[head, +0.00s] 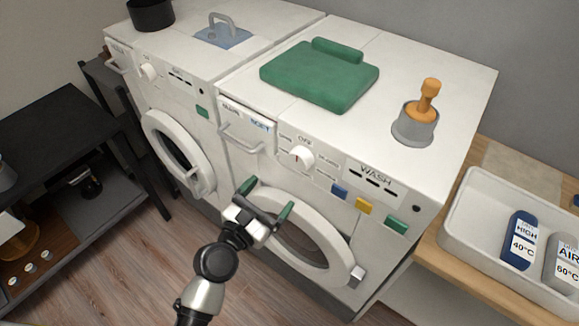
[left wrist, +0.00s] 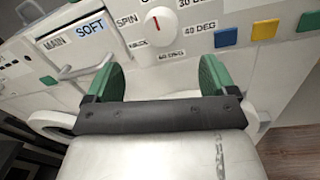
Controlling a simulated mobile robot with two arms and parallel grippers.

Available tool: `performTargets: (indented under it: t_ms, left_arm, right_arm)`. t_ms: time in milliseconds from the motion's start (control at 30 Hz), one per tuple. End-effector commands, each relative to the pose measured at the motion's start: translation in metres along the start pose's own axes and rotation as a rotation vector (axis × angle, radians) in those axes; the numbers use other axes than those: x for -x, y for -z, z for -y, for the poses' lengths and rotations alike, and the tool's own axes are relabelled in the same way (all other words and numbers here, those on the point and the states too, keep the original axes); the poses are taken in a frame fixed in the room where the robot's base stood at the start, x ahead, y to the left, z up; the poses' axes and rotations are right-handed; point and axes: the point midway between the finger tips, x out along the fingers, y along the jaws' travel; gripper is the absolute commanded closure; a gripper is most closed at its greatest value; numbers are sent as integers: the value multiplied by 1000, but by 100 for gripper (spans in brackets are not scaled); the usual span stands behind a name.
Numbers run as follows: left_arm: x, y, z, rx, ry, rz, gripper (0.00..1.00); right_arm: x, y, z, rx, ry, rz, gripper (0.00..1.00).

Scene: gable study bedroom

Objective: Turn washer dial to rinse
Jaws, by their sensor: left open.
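The washer (head: 440,110) on the right, marked WASH, has a round white dial (head: 301,157) on its front panel. My right gripper is not in view.
Blue (head: 339,191), yellow and green buttons sit right of the dial; a drawer handle (head: 240,138) is left. A green folded cloth (head: 320,75) and an orange-handled tool in a grey cup (head: 415,125) are on top. A second machine (head: 180,80) stands left.

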Motion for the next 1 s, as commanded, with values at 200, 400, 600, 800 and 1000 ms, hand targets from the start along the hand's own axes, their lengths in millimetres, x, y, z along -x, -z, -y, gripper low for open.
performTargets:
  t_ms: [200,400,600,800,1000]
  left_arm:
    - [-34,-2,-1,0,0,1,14]
    - [-72,-1,-1,-4,0,0,14]
    - [-97,0,0,-3,1,-2,14]
    - [-104,1,0,-3,0,-3,14]
    - [-104,1,0,-4,0,-3,14]
  right_arm:
    - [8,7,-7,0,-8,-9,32]
    - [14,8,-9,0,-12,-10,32]
    - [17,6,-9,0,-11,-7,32]
    - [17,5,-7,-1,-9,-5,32]
    - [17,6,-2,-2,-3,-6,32]
